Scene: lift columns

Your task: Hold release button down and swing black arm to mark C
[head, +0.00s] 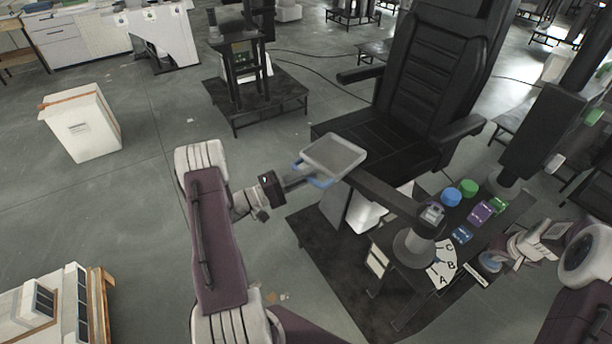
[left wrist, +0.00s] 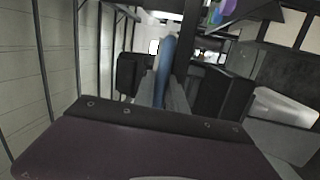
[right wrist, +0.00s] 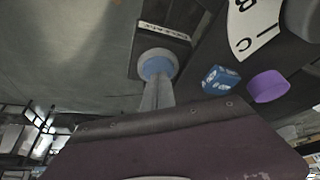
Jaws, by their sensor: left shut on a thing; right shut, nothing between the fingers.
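The black arm (head: 385,195) runs from a grey pivot post (head: 413,246) up-left to a grey tray (head: 336,153) with a blue handle. My left gripper (head: 306,180) is shut on the blue handle (head: 321,183); the handle also shows between its fingers in the left wrist view (left wrist: 167,62). The lettered plate (head: 443,263) beside the post bears A, B and C, with C (head: 449,246) furthest back. The blue release button (right wrist: 158,68) sits in a white ring on a labelled base. My right gripper (right wrist: 158,92) is shut, its tips at the button; whether it is pressed down I cannot tell.
Blue, green and purple knobs and blocks (head: 481,212) stand on the dark table behind the lettered plate. A large black chair (head: 430,80) stands behind the tray. A white bin (head: 80,125) is far left.

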